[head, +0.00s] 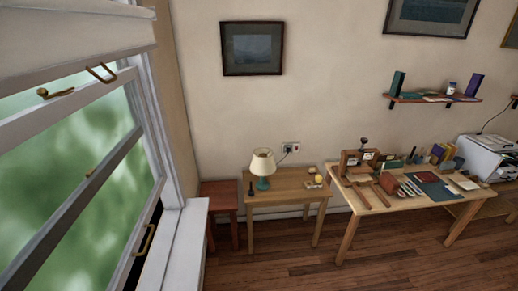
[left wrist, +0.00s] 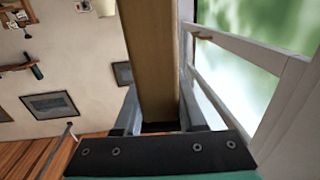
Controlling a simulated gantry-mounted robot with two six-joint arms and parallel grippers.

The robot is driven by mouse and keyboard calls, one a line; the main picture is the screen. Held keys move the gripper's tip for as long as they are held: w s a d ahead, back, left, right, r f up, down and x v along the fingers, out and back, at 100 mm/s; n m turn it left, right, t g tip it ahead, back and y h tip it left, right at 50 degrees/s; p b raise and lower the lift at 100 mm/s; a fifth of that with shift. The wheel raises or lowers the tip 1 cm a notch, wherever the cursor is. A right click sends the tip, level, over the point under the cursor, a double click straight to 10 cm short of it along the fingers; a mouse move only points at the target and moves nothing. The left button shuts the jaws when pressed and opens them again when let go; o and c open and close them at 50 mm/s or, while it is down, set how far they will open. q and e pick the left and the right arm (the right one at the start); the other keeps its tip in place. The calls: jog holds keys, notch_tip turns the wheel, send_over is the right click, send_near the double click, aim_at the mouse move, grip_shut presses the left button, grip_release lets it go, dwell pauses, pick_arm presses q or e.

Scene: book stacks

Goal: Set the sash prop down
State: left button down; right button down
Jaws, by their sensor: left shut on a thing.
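In the left wrist view my left gripper (left wrist: 158,112) is shut on a long, flat, tan wooden piece, which looks like the sash prop (left wrist: 150,55). One finger lies along each side of the prop, and it runs out of the frame at the top. Its near end is hidden by the gripper body. The white-framed window (left wrist: 258,48) is to the right of the prop in that view. In the head view the window (head: 85,165) fills the left side, with a white sill (head: 182,240) at its lower right. Neither gripper nor the prop shows in the head view.
A small table (head: 290,190) with a lamp (head: 262,168) stands against the wall beside a red stool (head: 218,192). A cluttered workbench (head: 405,205) stands farther right. The wooden floor (head: 280,265) in front is clear. The visible sill is bare.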

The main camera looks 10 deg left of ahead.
pick_arm(q)
jog(key=a+r, duration=0.5)
jog(key=r, duration=0.3)
jog(key=w+d+m+t+h+p, duration=0.1)
jog(key=w+d+m+h, duration=0.3)
jog(key=d+h, duration=0.3)
jog(key=shift+d+r+m+t+h, duration=0.35)
jog(key=shift+d+m+t+h, duration=0.1)
jog(key=shift+m, duration=0.15)
